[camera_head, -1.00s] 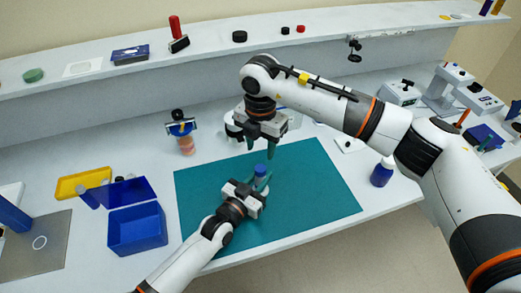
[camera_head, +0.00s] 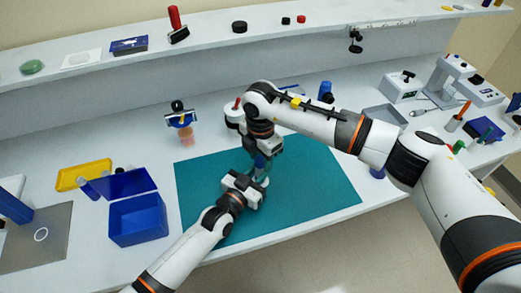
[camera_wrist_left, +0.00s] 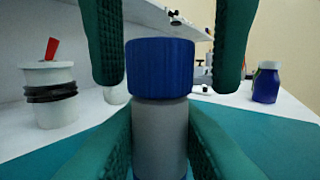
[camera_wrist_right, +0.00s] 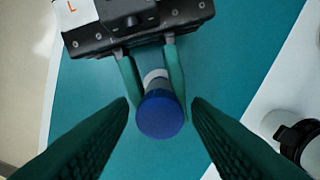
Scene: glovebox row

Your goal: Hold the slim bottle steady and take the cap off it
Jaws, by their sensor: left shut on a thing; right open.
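The slim bottle (camera_wrist_left: 160,135) is pale grey and stands upright over the teal mat (camera_head: 310,190), with its ribbed blue cap (camera_wrist_left: 160,68) on top. The cap also shows from above in the right wrist view (camera_wrist_right: 160,115). My left gripper (camera_wrist_right: 152,78) is shut on the bottle body below the cap, one green finger on each side. My right gripper (camera_head: 261,168) comes down from above and is open. In the left wrist view its green fingers hang on either side of the cap, with a visible gap on both sides.
A blue open box (camera_head: 138,222) and a yellow tray (camera_head: 84,174) stand left of the mat. A white container with a black band (camera_wrist_left: 50,95) stands behind the mat. Another blue bottle (camera_wrist_left: 265,86) stands to the right. A shelf runs along the back.

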